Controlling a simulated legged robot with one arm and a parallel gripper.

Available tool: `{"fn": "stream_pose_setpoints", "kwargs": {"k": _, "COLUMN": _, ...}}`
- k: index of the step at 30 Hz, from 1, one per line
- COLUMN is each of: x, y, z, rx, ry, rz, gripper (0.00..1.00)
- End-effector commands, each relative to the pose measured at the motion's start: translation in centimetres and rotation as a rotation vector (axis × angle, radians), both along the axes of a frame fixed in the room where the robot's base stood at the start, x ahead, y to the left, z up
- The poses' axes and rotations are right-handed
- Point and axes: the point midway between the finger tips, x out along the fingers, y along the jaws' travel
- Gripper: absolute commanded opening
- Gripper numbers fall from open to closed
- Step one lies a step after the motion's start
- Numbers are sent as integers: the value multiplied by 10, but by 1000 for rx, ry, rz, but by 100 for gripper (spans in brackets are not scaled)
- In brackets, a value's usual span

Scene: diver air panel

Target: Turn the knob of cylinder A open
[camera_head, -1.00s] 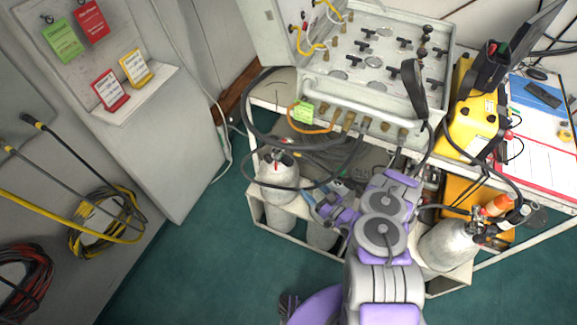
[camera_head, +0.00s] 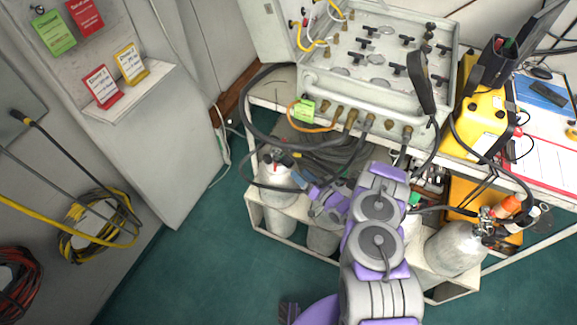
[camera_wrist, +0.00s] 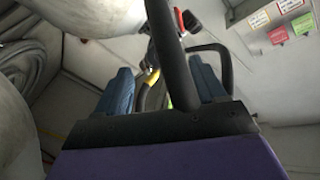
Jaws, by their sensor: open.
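A pale grey cylinder (camera_head: 277,190) stands upright on the low white frame, left of my arm. Its dark valve top is partly hidden by hoses, and I read no letter on it. My gripper (camera_head: 296,172) is just right of this valve, with its blue fingers towards it. In the wrist view the two blue fingers (camera_wrist: 163,82) are apart. A thick black hose or bar crosses in front of them. A red and black part (camera_wrist: 187,20) and a yellow piece show beyond. I cannot tell which part is the knob, or whether a finger touches it.
A second grey cylinder (camera_head: 455,249) with an orange-topped fitting stands right of my arm. The grey air panel (camera_head: 378,55) sits on the bench above, with hoses hanging in front. A yellow case (camera_head: 478,115) is beside it. Green floor is free at lower left.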

Motion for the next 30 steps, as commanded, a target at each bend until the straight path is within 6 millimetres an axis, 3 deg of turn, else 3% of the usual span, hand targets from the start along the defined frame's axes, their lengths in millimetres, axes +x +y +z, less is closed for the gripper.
{"fn": "stream_pose_setpoints", "kwargs": {"k": 3, "x": 16, "y": 20, "z": -2, "rx": 1, "ry": -5, "rz": 5, "gripper": 70}}
{"fn": "stream_pose_setpoints", "kwargs": {"k": 12, "x": 47, "y": 52, "z": -1, "rx": -1, "ry": -3, "rz": 2, "gripper": 70}}
{"fn": "stream_pose_setpoints", "kwargs": {"k": 26, "x": 55, "y": 59, "z": 1, "rx": 0, "ry": -1, "rz": -1, "gripper": 70}}
{"fn": "stream_pose_setpoints", "kwargs": {"k": 30, "x": 55, "y": 59, "z": 1, "rx": 0, "ry": -1, "rz": -1, "gripper": 56}}
